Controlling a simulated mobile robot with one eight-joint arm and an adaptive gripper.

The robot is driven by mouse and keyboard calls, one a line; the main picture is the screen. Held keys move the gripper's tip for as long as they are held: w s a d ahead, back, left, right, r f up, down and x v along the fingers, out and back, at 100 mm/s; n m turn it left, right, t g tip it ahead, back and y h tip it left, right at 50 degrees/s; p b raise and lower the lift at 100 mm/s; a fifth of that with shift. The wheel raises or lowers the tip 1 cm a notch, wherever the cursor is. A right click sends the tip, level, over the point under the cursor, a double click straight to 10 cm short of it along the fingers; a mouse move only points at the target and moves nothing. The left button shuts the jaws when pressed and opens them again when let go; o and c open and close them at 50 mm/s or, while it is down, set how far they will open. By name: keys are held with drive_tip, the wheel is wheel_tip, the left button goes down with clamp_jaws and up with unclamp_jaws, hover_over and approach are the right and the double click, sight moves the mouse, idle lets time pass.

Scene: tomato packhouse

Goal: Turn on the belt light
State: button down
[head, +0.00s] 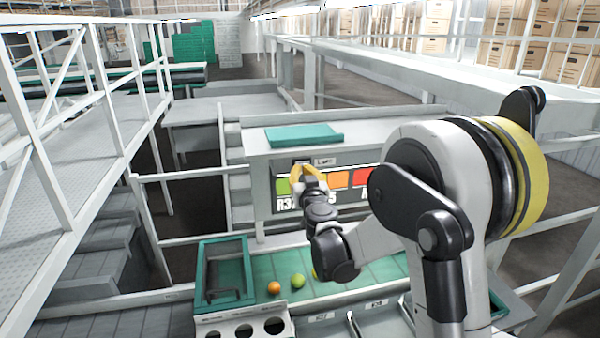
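A small pale fitting (302,162), which looks like the light switch, sits on the front edge of the shelf above the belt. A small label (325,161) that seems to read "LIGHT" is just right of it. My gripper (305,172), with yellow fingers, is reached out right at or just in front of this fitting. I cannot tell whether it touches it. The fingers partly cover the fitting and the colour panel, and their gap is too small to judge. The switch's position cannot be made out. The green belt (330,271) below carries an orange tomato (274,288) and a green one (298,281).
A display panel (339,180) with green, orange and red blocks is behind my gripper. A green tray (226,272) stands at the belt's left, with a holed white panel (242,329) in front. A teal folded item (304,135) lies on the shelf. White railings (195,174) flank the left.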

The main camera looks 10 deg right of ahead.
drive_tip(key=s+a, duration=0.2)
drive_tip(key=s, duration=0.9)
drive_tip(key=shift+s+r, duration=0.15)
drive_tip(key=shift+s, duration=0.05)
drive_tip(key=shift+a, duration=0.1)
drive_tip(key=s+a+f+n+g+y+b, duration=0.2)
drive_tip(key=s+a+f+y+b, duration=0.1)
drive_tip(key=s+a+f+b, duration=0.25)
drive_tip(key=s+a+f+n+g+y+b, duration=0.2)
drive_tip(key=s+a+f+g+y+b, duration=0.15)
drive_tip(key=s+b, duration=0.4)
drive_tip(key=s+d+f+m+g+h+b, duration=0.1)
drive_tip(key=s+d+f+b, duration=0.1)
drive_tip(key=s+f, duration=0.3)
drive_tip(key=s+d+f+m+g+h+b, duration=0.1)
drive_tip(key=s+d+f+g+h+b, duration=0.1)
drive_tip(key=s+d+f, duration=0.2)
drive_tip(key=s+d+f+m+g+h+b, duration=0.1)
drive_tip(key=s+d+f+g+h+b, duration=0.1)
drive_tip(key=s+f, duration=0.6)
drive_tip(key=shift+s+d, duration=0.75)
drive_tip(key=shift+s, duration=0.3)
